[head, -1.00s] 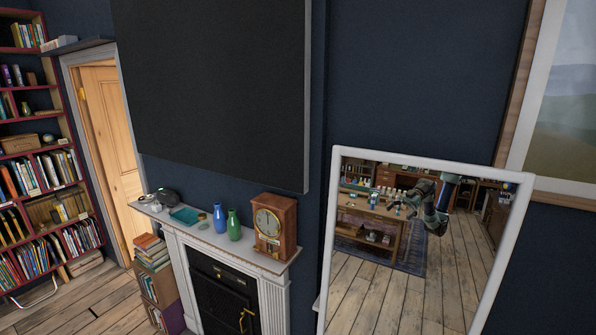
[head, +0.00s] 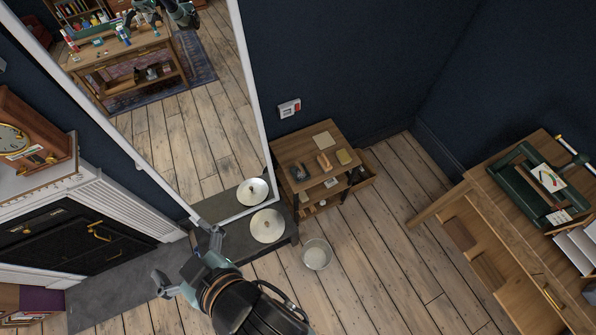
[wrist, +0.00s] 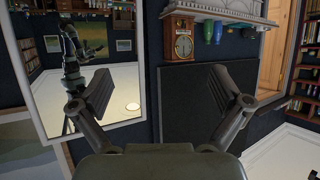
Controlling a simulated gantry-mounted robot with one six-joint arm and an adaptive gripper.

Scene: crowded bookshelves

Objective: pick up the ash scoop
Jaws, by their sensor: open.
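I cannot make out the ash scoop for certain. A small dark object (head: 300,172) lies on top of the small wooden cabinet (head: 287,148) in the head view and is too small to identify. My gripper (head: 187,262) is in the lower middle of the head view, open and empty, above the dark hearth slab and apart from the cabinet. In the wrist view its two fingers (wrist: 158,98) are spread, with nothing between them but the dark fireplace front behind.
A pale round disc (head: 267,226) lies on the dark slab (head: 100,282) by the leaning mirror (head: 190,130). A clear bucket (head: 317,254) stands on the floor before the cabinet. A wooden desk (head: 455,200) is at right.

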